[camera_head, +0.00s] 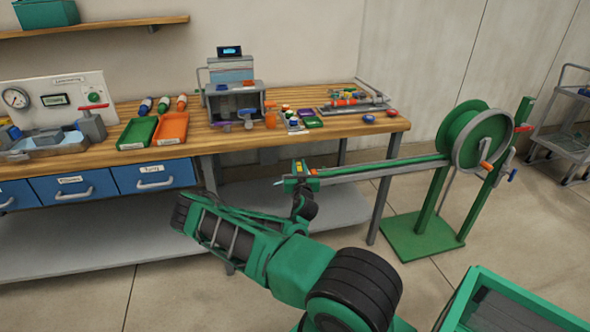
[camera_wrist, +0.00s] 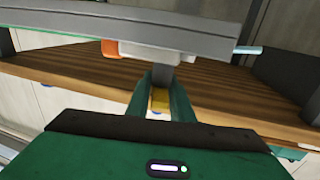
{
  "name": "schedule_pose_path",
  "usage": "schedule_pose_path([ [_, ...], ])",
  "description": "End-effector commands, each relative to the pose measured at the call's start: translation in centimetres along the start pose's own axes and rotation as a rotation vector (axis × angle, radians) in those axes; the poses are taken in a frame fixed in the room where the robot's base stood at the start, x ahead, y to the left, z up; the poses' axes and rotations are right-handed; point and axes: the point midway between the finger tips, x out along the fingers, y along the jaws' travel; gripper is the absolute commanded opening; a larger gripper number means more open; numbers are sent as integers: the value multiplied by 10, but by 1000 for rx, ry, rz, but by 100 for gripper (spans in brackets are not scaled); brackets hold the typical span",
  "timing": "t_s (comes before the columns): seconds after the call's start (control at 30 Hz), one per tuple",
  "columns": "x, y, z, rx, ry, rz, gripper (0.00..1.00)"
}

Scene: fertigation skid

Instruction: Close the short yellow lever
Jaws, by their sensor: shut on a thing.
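My gripper (camera_head: 302,186) is at the free end of the grey boom (camera_head: 385,167) that reaches out from the green reel stand. In the wrist view my gripper's two green fingers (camera_wrist: 161,88) are shut on a short yellow lever (camera_wrist: 160,101), under a pale valve body (camera_wrist: 150,53). In the head view a small yellow patch (camera_head: 299,167) shows at the same place. The lever's far end and its exact angle are hidden by the fingers. An orange lever (camera_wrist: 111,48) sits to the left of the fingers, apart from them.
The green hose reel (camera_head: 474,137) stands at the right. The wooden workbench (camera_head: 230,139) behind my arm holds trays, bottles and a gauge panel. A light-blue tip (camera_wrist: 248,50) sticks out right of the fingers. A green-framed bin (camera_head: 480,290) is at the lower right.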

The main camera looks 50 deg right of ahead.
Motion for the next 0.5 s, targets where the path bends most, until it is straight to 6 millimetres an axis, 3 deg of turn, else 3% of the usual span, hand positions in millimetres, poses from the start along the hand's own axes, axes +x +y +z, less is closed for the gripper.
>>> schedule_pose_path([
  [0.5,0,0,3,-7,-3,-148,0],
])
